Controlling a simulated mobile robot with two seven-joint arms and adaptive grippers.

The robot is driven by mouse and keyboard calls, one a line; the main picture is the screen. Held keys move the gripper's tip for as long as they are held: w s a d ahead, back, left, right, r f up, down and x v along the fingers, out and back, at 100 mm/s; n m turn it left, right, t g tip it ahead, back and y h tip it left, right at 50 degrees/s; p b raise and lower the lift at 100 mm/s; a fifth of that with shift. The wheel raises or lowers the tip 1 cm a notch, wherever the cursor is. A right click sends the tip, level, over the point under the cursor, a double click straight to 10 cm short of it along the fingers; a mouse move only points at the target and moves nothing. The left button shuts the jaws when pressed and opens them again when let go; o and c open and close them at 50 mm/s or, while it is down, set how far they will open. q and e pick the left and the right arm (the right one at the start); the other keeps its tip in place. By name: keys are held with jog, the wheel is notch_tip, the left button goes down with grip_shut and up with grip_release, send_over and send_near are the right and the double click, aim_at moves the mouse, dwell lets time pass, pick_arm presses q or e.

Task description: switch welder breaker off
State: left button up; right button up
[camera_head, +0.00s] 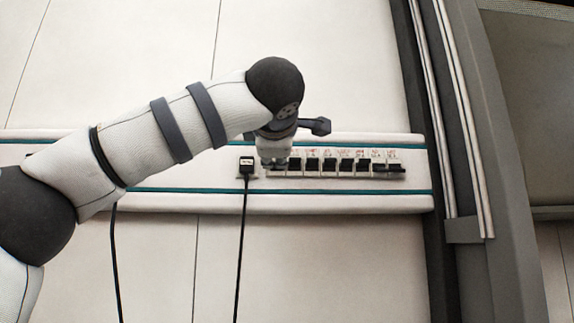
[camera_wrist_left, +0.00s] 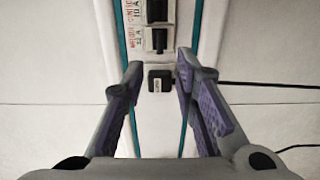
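A row of breakers with black levers (camera_head: 329,165) sits on a white wall strip, with small labels above it in the head view. My left gripper (camera_head: 274,163) is at the left end of this row and hides part of it. In the left wrist view the left gripper (camera_wrist_left: 158,78) is open, with nothing held. A breaker lever (camera_wrist_left: 159,40) shows just beyond its fingertips, beside a red label (camera_wrist_left: 135,38) too small to read surely. A black plug (camera_wrist_left: 160,80) lies between the fingers in that view. My right gripper is not in view.
The black plug (camera_head: 246,163) and its hanging cable (camera_head: 241,250) are just left of the breakers. Another cable (camera_head: 115,260) hangs farther left. A dark grey frame post (camera_head: 490,150) stands right of the strip. The wall below the strip is otherwise clear.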

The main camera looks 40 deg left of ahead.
aim_at(275, 164)
pick_arm(q)
jog(key=x, duration=0.7)
jog(key=shift+w+a, duration=0.1)
jog(key=shift+w, duration=0.1)
jog(key=shift+c, duration=0.2)
grip_shut()
